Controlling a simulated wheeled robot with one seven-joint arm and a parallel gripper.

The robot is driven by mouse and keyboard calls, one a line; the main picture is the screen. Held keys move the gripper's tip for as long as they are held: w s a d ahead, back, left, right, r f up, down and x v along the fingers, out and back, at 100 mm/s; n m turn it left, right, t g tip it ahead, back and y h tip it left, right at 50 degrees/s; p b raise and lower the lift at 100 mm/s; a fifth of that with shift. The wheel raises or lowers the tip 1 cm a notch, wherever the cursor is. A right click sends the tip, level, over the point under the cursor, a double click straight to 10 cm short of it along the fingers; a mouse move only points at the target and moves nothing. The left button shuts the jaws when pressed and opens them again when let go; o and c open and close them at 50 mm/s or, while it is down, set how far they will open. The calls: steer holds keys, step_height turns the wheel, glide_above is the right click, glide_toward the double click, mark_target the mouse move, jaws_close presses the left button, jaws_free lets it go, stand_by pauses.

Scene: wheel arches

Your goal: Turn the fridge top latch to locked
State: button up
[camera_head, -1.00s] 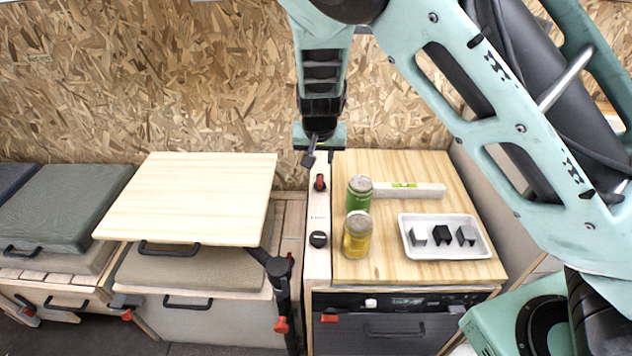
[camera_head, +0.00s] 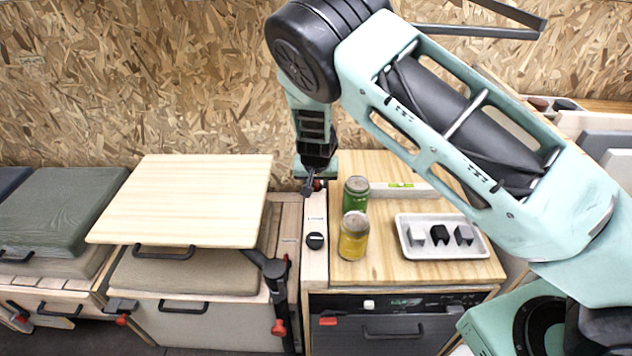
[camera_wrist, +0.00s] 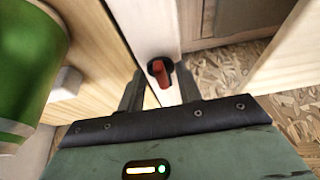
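A red and black turn latch (camera_wrist: 160,73) sits on a pale narrow panel. In the wrist view its red bar runs nearly along the panel, and it shows between the two fingers of my gripper (camera_wrist: 159,84). The fingers are open, one on each side, with gaps to the latch. In the head view my gripper (camera_head: 311,186) is down over the far part of the panel, and only a bit of red latch (camera_head: 317,185) shows beside it. A second red latch (camera_head: 328,321) is on the dark front below the wooden top. I cannot tell any lock marking.
A green can (camera_head: 356,196) and a yellow can (camera_head: 354,237) stand on the wooden top right of the panel. A white tray (camera_head: 445,253) of small blocks is farther right. A black knob (camera_head: 315,241) is nearer on the panel. A raised wooden board (camera_head: 185,200) is left.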

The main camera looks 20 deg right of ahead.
jaws_close()
